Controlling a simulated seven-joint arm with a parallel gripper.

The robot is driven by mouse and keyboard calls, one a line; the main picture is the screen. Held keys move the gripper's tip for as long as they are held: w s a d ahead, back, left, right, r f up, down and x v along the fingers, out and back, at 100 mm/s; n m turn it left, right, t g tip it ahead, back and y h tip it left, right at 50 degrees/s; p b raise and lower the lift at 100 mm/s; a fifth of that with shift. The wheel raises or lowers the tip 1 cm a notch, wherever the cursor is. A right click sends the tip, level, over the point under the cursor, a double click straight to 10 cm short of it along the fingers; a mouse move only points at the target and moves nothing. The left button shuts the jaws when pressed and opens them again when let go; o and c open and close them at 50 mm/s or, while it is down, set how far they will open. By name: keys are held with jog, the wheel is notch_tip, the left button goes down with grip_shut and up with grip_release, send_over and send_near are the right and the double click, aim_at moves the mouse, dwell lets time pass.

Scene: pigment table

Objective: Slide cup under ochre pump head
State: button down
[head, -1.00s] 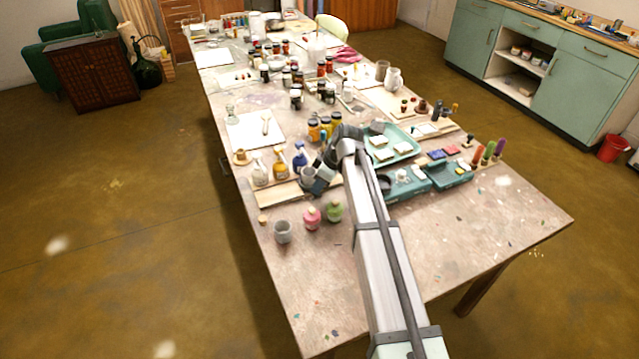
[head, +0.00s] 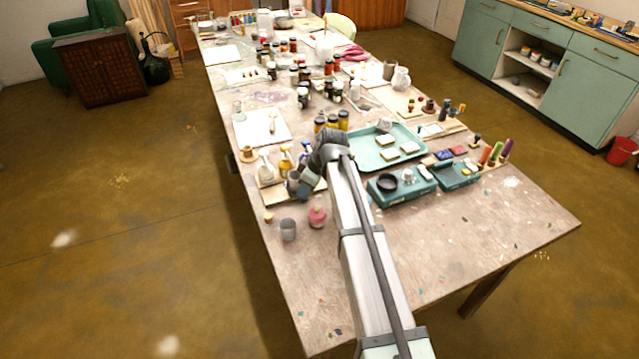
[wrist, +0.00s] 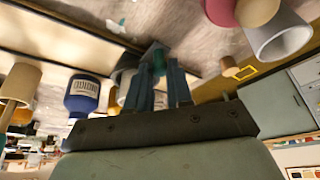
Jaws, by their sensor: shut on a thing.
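Three pump bottles stand in a row on a pale board: a clear-white one (head: 265,171), an ochre one (head: 285,163) and a blue one (head: 304,157). The blue bottle also shows in the wrist view (wrist: 83,96), left of my fingers. My gripper (head: 302,188) is low in front of the row, near the ochre and blue bottles. Its fingers also show in the wrist view (wrist: 162,88). It is shut on the grey cup, which is mostly hidden by the fingers. I cannot tell whether the cup is directly under the ochre pump head.
A green tray (head: 362,151) and teal boxes (head: 400,184) lie to the right. The table's front is mostly clear.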

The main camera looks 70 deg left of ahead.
jog(key=shift+s, duration=0.4)
jog(key=c, duration=1)
grip_release()
jog(key=v, duration=1.4)
